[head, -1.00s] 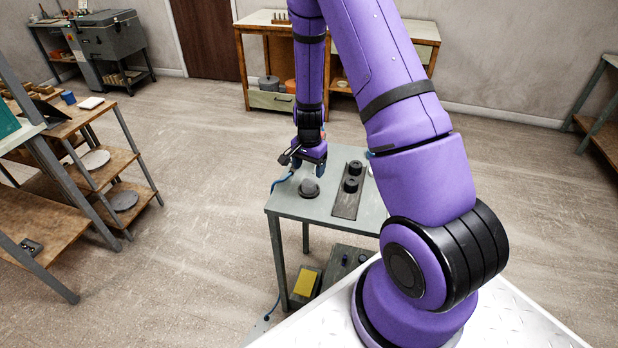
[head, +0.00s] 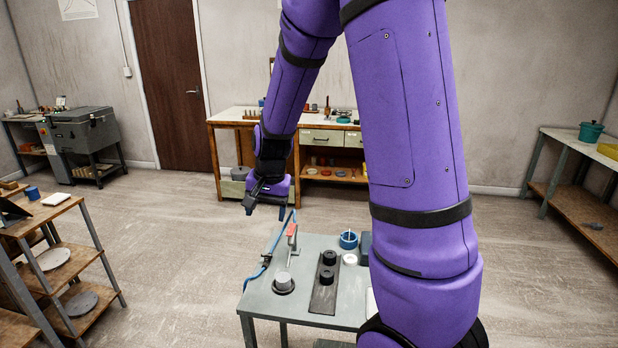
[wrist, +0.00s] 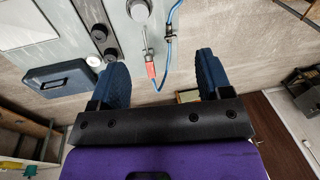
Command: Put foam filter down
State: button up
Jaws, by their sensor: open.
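A grey rounded cylinder, which looks like the foam filter (head: 283,281), sits upright on a dark round base on the small grey table (head: 262,303). It also shows at the top edge of the wrist view (wrist: 138,10). My gripper (head: 283,211) is raised above and behind the table's far left part, apart from the cylinder. In the wrist view my gripper (wrist: 162,72) has its two blue fingers wide apart with nothing between them.
A dark strip (head: 322,300) with two black rings lies right of the cylinder. A red-handled tool (head: 292,231) with a blue hose (head: 268,258) stands behind it. A wooden workbench (head: 225,140) stands beyond open floor.

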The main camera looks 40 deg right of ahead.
jog(key=s+a+r+n+t, duration=0.1)
jog(key=s+a+r+n, duration=0.2)
jog(key=s+r, duration=0.3)
jog(key=s+a+r+n+t, duration=0.15)
jog(key=s+r, duration=0.25)
jog(key=r, duration=0.4)
jog(key=s+a+r+n, duration=0.1)
jog(key=s+r+n, duration=0.1)
jog(key=s, duration=0.4)
jog(key=s+a+r+n+t, duration=0.1)
jog(key=s+r+n, duration=0.2)
jog(key=s, duration=0.4)
jog(key=shift+s+a+r+h, duration=0.2)
jog(key=shift+s+a+h, duration=0.1)
jog(key=shift+a+h, duration=0.1)
